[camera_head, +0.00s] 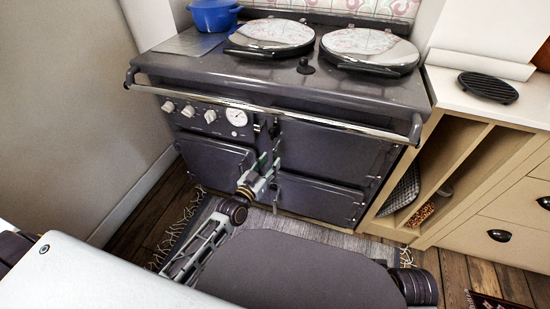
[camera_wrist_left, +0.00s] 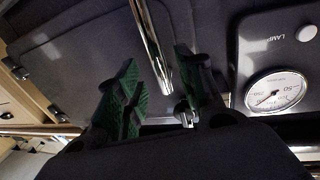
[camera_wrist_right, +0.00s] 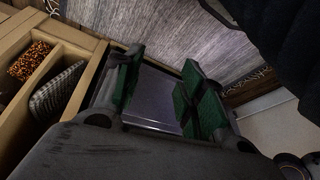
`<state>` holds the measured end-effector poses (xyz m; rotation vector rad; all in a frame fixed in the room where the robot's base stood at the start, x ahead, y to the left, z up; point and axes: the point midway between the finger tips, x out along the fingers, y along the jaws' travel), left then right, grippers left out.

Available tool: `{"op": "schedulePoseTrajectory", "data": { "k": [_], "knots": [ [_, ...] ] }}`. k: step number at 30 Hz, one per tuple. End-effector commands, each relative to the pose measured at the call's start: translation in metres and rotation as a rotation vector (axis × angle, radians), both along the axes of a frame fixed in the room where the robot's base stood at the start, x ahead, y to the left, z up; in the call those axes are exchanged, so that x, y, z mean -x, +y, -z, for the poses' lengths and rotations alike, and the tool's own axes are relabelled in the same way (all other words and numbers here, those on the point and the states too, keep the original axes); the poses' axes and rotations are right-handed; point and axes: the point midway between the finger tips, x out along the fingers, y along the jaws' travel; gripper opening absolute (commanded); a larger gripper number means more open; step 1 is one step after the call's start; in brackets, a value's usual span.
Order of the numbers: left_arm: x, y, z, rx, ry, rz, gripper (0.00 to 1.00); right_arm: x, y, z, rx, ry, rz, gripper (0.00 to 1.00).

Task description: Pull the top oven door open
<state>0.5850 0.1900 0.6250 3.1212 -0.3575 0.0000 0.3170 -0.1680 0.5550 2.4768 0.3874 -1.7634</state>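The dark grey top oven door (camera_head: 333,150) is the upper right door on the range cooker's front and looks closed. My left gripper (camera_head: 266,166) is at this door's left edge, right of the round gauge. In the left wrist view, a chrome bar (camera_wrist_left: 150,45) runs between the two green-padded fingers of the left gripper (camera_wrist_left: 160,88). The fingers are spread; a gap shows between the bar and the left finger, and contact with the right one cannot be told. My right gripper (camera_wrist_right: 158,85) is open and empty in the right wrist view, outside the head view.
A chrome rail (camera_head: 270,108) crosses the cooker's front above the doors. The lower oven door (camera_head: 318,197) is below. A wooden cabinet (camera_head: 505,175) with open slots stands close on the right. A grey rug (camera_head: 325,240) lies before the cooker. A wall bounds the left.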

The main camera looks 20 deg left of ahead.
Motion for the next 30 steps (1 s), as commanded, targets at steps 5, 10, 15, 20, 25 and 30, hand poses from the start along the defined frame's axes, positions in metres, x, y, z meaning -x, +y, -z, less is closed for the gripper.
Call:
{"op": "schedulePoseTrajectory", "data": {
  "k": [5,10,15,20,25,30],
  "knots": [
    [-0.015,-0.004,0.000,0.000,-0.001,0.001,0.38,0.003,0.002,0.007,-0.009,-0.001,-0.003,0.40],
    [-0.028,-0.007,0.000,0.001,-0.002,0.000,0.38,0.002,0.005,0.013,-0.023,-0.014,-0.002,0.40],
    [-0.038,-0.009,0.001,0.000,0.001,0.000,0.38,0.001,0.007,0.024,-0.030,-0.019,0.000,0.40],
    [-0.042,-0.010,0.000,-0.001,0.000,0.001,0.38,0.000,0.008,0.026,-0.037,-0.021,0.002,0.40],
    [-0.042,-0.010,0.000,-0.001,0.000,0.001,0.38,-0.002,0.010,0.024,-0.043,-0.028,0.006,0.40],
    [-0.042,-0.010,0.000,0.000,0.000,0.001,0.34,-0.002,0.010,0.023,-0.044,-0.030,0.007,0.40]
  ]
}}
